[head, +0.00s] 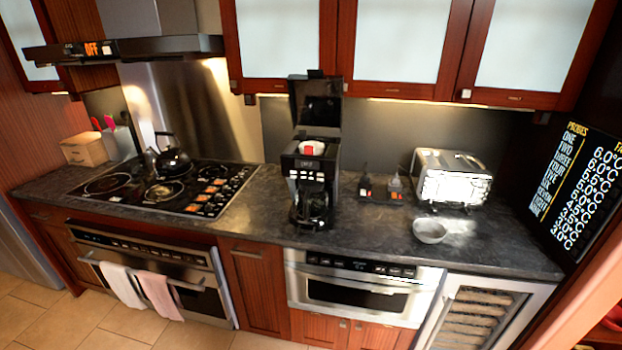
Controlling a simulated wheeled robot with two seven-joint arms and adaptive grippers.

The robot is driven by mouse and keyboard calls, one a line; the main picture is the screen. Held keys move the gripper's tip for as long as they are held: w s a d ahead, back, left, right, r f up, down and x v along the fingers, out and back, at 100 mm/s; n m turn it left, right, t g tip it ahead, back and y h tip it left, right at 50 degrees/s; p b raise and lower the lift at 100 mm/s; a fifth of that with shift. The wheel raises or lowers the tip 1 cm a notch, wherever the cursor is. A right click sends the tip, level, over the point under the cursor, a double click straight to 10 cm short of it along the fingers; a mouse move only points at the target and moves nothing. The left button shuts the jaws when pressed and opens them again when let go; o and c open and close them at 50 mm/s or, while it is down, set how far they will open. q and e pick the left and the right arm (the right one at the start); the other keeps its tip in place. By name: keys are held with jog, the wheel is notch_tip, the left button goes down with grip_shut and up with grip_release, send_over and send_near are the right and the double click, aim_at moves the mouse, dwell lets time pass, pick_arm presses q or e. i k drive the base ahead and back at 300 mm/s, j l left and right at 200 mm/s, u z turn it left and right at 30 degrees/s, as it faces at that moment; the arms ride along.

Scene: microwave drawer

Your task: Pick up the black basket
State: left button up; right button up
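I cannot clearly make out a separate black basket. A small dark caddy (383,197) with little bottles in it stands on the counter; whether it is the basket I cannot tell. A black coffee maker (318,165) stands to its left with its lid up. A white item with a red mark (311,148) sits in its open top. The glass pot (312,203) is in the lower part of the machine. Neither of my grippers is in view.
A dark stone counter (265,222) runs across the view. A silver toaster (452,178) and grey bowl (430,231) are at the right. A stovetop (165,188) with a black kettle (172,158) is at the left. A microwave drawer (358,290) is below, shut.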

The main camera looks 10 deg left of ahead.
aim_at(308, 150)
jog(key=i+j, duration=0.95)
jog(key=i+l+z, duration=0.05)
jog(key=i, duration=0.1)
